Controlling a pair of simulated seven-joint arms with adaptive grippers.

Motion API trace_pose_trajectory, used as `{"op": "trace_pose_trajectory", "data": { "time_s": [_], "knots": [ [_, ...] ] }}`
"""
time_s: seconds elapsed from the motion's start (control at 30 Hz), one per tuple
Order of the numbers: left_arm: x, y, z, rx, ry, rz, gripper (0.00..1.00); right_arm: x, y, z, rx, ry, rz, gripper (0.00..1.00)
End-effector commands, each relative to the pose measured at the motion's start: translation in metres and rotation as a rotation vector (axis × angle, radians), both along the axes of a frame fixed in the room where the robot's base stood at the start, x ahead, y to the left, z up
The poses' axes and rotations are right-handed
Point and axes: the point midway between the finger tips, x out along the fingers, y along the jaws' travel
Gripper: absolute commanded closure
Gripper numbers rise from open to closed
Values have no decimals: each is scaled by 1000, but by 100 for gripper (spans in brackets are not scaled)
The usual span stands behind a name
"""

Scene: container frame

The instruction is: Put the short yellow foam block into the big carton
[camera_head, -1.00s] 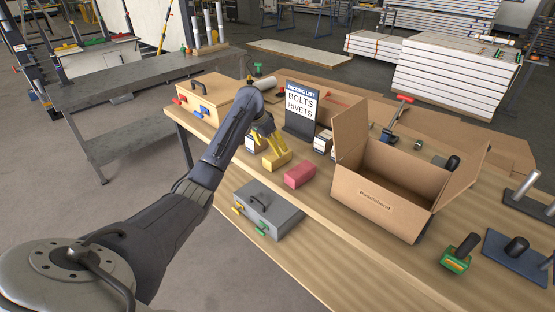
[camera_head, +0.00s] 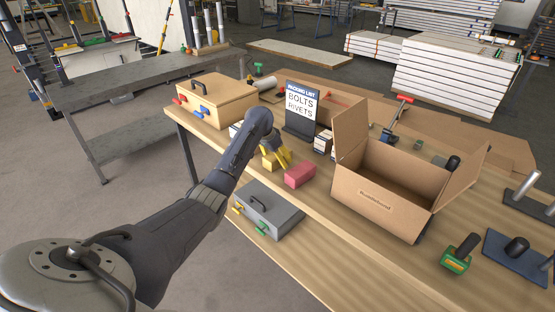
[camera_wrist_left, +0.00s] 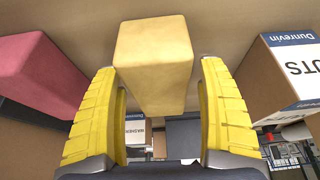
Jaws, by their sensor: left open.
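The short yellow foam block (camera_head: 270,161) lies on the wooden workbench, left of a red block. In the left wrist view the yellow block (camera_wrist_left: 153,60) stands between and just beyond the two yellow fingers of my left gripper (camera_wrist_left: 157,115), which is open. In the head view my left gripper (camera_head: 278,157) is at the block, partly hidden by my own arm. Whether a finger touches the block I cannot tell. The big carton (camera_head: 381,198) stands open on the bench to the right, its flaps raised. My right gripper is not in view.
The red block (camera_head: 299,175) is close beside the yellow one and also shows in the left wrist view (camera_wrist_left: 38,75). A packing list sign (camera_head: 301,111) and small labelled boxes (camera_head: 323,142) stand behind. A grey toolbox (camera_head: 268,210) is in front, lower down.

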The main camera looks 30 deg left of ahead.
Motion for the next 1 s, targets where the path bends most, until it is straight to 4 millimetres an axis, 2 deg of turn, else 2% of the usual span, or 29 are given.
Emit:
{"op": "trace_pose_trajectory", "data": {
  "time_s": [0.3,0.63,1.0],
  "knots": [
    [1,0,-2,1,0,-1,26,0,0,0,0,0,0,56],
    [1,0,-2,0,0,-1,64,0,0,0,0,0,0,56],
    [1,0,-2,0,0,-1,68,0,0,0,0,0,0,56]
  ]
}}
